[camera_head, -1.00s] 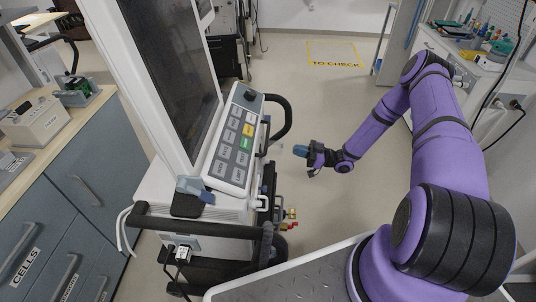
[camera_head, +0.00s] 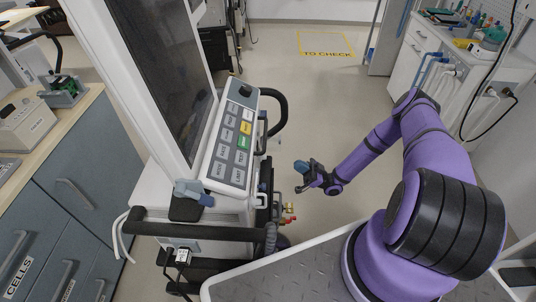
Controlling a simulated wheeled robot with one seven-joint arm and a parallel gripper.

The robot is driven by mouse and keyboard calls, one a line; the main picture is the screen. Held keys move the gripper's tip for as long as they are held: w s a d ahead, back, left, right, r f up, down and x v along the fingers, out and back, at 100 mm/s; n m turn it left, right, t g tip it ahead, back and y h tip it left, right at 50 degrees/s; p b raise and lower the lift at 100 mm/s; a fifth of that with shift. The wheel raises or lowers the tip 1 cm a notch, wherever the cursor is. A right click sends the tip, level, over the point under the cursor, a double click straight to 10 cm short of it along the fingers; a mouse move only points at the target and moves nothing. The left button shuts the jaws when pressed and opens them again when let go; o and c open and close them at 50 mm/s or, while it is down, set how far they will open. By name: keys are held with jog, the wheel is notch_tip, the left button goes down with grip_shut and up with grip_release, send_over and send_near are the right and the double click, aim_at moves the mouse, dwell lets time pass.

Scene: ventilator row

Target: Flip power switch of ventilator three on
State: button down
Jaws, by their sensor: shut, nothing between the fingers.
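A ventilator with a large dark screen (camera_head: 165,70) stands close in front of me, left of centre. Its tilted keypad panel (camera_head: 233,143) has grey keys, one yellow key, one green key and a black knob. No ventilator number is readable. My gripper (camera_head: 301,178) is shut and empty, held out over the floor to the right of the ventilator, apart from it.
A black handle bar (camera_head: 195,230) runs across the ventilator's near side. Red and yellow gas fittings (camera_head: 288,212) stick out at its right. A drawer cabinet (camera_head: 75,190) stands at left, a workbench (camera_head: 480,70) at right. The floor (camera_head: 330,110) between is clear.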

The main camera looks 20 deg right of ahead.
jog(key=shift+a, duration=0.1)
send_near(258, 148)
notch_tip(258, 148, up, 2)
jog(key=w, duration=0.1)
jog(key=shift+w+a, duration=0.35)
jog(key=shift+a, duration=0.3)
jog(key=shift+w+a, duration=0.3)
jog(key=shift+a, duration=0.35)
jog(key=shift+w+a, duration=0.35)
jog(key=shift+a, duration=0.25)
jog(key=shift+w+a+f, duration=0.1)
jog(key=shift+w+a, duration=0.05)
jog(key=shift+a, duration=0.15)
jog(key=shift+d, duration=0.1)
